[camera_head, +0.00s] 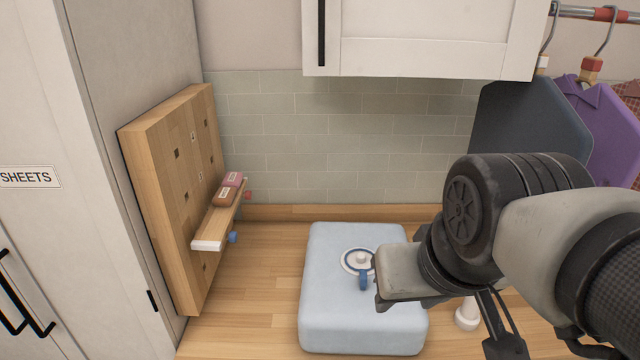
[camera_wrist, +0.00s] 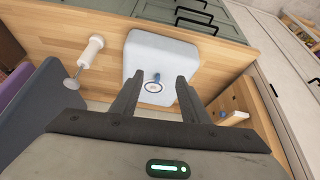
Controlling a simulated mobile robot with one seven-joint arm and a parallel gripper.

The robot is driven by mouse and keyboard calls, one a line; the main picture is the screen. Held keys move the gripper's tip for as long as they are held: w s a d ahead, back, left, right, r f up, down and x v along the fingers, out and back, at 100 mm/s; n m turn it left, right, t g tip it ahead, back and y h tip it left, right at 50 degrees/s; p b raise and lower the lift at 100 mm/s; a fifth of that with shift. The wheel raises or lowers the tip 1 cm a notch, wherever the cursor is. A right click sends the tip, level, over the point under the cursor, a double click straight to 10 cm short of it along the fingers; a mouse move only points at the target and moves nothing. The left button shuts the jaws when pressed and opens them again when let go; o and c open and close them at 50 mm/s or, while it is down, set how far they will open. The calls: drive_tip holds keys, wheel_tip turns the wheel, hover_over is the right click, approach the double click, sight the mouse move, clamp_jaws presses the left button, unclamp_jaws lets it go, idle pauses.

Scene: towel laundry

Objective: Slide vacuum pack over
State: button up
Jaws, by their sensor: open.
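The vacuum pack is a puffy light-blue block (camera_head: 330,300) lying flat on the wooden counter. A round white valve (camera_head: 358,262) with a blue ring and a blue tab sits on its top. In the wrist view the pack (camera_wrist: 165,48) lies beyond my fingertips, its valve (camera_wrist: 152,87) showing between the fingers. My gripper (camera_wrist: 160,76) is open and empty, its two dark fingers apart. In the head view my arm comes in from the right and covers part of the counter to the right of the pack. I cannot tell the fingers' exact height.
A wooden pegboard with a small shelf (camera_head: 218,225) holding two reddish blocks (camera_head: 229,188) stands left. Hanging garments (camera_head: 530,125) are at right, a white cabinet (camera_head: 420,40) overhead. Counter left of the pack (camera_head: 265,270) is clear.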

sight(371, 352)
drive_tip(key=shift+c, duration=1.4)
drive_tip(key=f+b, duration=0.1)
drive_tip(key=w+f+g, duration=0.1)
drive_tip(key=f, duration=0.1)
drive_tip(key=shift+w+a+f+b, duration=0.1)
drive_tip(key=shift+f+b, duration=0.1)
drive_tip(key=shift+b, duration=0.2)
drive_tip(key=c, duration=0.7)
drive_tip(key=w+f+g+b, duration=0.1)
drive_tip(key=f, duration=0.4)
drive_tip(key=w+f+g+b, duration=0.2)
drive_tip(key=f, duration=0.3)
drive_tip(key=w+f+m+g+b, duration=0.1)
drive_tip(key=w+f+b, duration=0.1)
drive_tip(key=f, duration=0.3)
drive_tip(key=shift+a+f+g, duration=0.15)
drive_tip(key=shift+a+g, duration=0.1)
drive_tip(key=shift+g, duration=0.05)
clamp_jaws()
drive_tip(key=w+f, duration=0.1)
drive_tip(key=f, duration=0.2)
drive_tip(key=w+f+b, duration=0.1)
drive_tip(key=f, duration=0.3)
drive_tip(key=w+f, duration=0.1)
drive_tip(key=f, duration=0.2)
drive_tip(key=shift+d+f+b, duration=0.15)
drive_tip(key=shift+d+b, duration=0.05)
drive_tip(key=shift+b, duration=0.2)
drive_tip(key=shift+w, duration=0.55)
